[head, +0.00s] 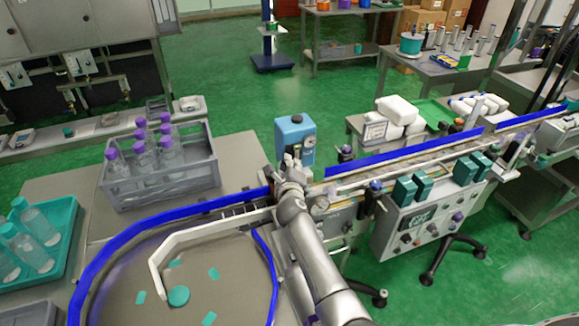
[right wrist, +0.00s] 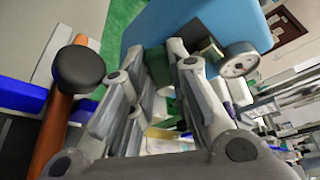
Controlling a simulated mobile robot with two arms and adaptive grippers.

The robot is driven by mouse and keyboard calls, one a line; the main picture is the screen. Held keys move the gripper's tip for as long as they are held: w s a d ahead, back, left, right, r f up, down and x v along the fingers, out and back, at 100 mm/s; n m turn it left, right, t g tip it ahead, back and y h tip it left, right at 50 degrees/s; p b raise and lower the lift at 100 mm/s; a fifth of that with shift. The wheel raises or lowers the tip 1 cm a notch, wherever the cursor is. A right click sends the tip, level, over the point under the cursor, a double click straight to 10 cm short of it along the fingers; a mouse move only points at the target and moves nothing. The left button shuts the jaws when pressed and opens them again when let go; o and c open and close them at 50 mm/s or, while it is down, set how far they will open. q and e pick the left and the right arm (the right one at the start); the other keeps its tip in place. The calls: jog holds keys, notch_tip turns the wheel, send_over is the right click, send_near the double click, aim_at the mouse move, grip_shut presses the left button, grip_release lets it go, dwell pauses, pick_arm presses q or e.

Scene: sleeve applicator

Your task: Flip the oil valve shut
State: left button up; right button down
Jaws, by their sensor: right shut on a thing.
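The blue oil box (head: 296,136) stands behind the conveyor bend. It fills the top of the right wrist view (right wrist: 190,25), with a round dial gauge (right wrist: 238,60) on its right side. My right gripper (head: 291,163) is at the front of the box, and its fingers (right wrist: 160,58) reach up to the box face in the right wrist view. They are closed on a small dark part there, which appears to be the oil valve. The fingers hide most of it, so its angle cannot be told. My left gripper is not in view.
A black knob (right wrist: 78,68) on an orange post stands left of the fingers in the right wrist view. Blue conveyor rails (head: 405,152) run on the right. A grey crate (head: 160,181) of purple-capped bottles and a teal tray (head: 62,262) of bottles stand left.

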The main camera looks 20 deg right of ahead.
jog(key=c, duration=1.4)
grip_release()
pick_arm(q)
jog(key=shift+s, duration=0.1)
pick_arm(e)
jog(key=shift+o, duration=0.2)
